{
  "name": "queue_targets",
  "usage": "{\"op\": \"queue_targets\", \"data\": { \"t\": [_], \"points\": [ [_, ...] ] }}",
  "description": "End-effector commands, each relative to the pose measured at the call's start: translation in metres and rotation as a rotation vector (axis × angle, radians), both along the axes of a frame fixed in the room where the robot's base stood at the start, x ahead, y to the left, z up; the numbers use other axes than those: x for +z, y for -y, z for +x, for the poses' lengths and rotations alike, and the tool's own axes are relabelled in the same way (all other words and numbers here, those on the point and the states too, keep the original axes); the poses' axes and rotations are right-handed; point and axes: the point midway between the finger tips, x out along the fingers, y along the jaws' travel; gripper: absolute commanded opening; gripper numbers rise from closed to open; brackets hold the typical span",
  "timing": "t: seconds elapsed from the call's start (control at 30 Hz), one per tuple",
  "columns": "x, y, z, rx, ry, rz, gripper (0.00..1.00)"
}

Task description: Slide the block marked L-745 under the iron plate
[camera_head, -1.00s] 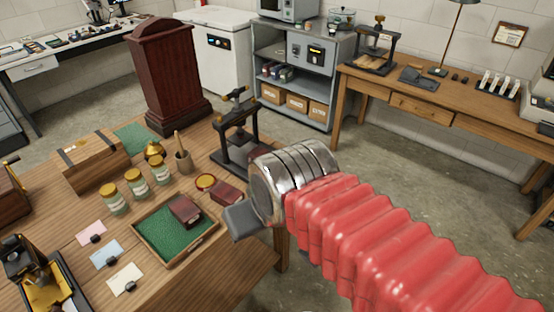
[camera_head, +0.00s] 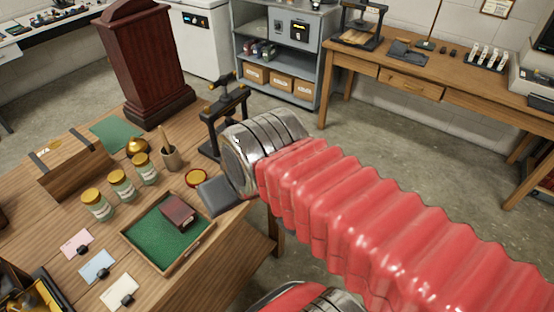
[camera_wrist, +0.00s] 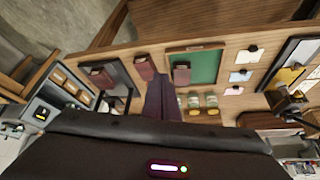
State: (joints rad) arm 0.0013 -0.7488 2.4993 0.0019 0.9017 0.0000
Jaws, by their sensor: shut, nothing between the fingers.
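The black screw press (camera_head: 226,120), which I take to hold the iron plate, stands near the table's right edge. It also shows in the wrist view (camera_wrist: 118,78), with a dark red block (camera_wrist: 103,77) at its base. A second dark red block (camera_wrist: 145,68) lies between press and tray, hidden behind my gripper in the head view. A third block (camera_head: 177,212) lies in the green-lined tray (camera_head: 163,268); it also shows in the wrist view (camera_wrist: 182,75). I cannot read L-745 on any. My gripper (camera_head: 214,196) is shut and empty, above the table; its fingers show in the wrist view (camera_wrist: 163,88).
Several gold-lidded jars (camera_head: 122,184), a pot with a tool (camera_head: 170,157) and a round red-and-gold dish (camera_head: 197,178) stand near the tray. Cards (camera_head: 97,266) lie at the left. A tall wooden case (camera_head: 152,65) stands behind.

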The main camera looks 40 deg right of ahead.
Motion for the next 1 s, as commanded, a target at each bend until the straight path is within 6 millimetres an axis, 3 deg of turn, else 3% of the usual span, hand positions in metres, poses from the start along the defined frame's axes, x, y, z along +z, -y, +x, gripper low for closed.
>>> {"op": "queue_targets", "data": {
  "t": [0.17,0.37,0.7,1.0],
  "points": [
    [-0.01,0.002,0.0,-0.042,-0.049,0.036,0.0],
    [-0.036,0.003,0.0,-0.166,-0.186,0.154,0.0],
    [-0.079,0.009,0.003,-0.45,-0.439,0.461,0.0],
    [-0.103,0.019,0.016,-0.698,-0.604,0.776,0.0]
  ]
}}
